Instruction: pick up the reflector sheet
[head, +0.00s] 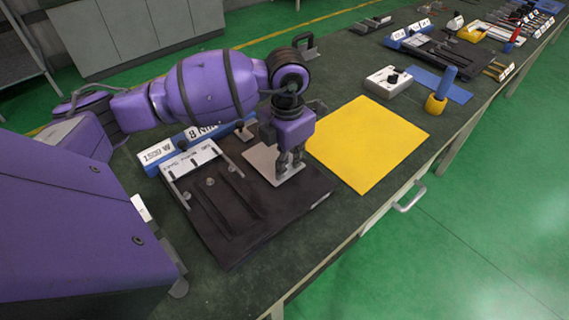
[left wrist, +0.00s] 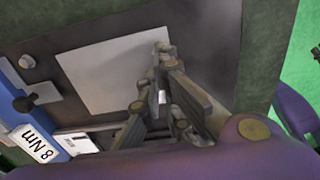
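The reflector sheet appears to be the thin pale grey square (head: 262,160) lying flat on a dark board (head: 230,215). In the left wrist view the sheet (left wrist: 105,72) is a light square on the dark surface. My left gripper (head: 289,172) points down over the sheet's right part, close to its surface. In the left wrist view the left gripper (left wrist: 152,78) reaches over the sheet's right edge. Its two fingers look apart, with nothing visibly held between them. Whether the fingertips touch the sheet is unclear. My right gripper is not in view.
A yellow sheet (head: 368,143) lies right of the board. A blue strip with an "8 Nm" label (head: 203,131) runs behind the board. A grey box (head: 388,81) and a blue-handled tool in a yellow holder (head: 441,92) stand further along the bench.

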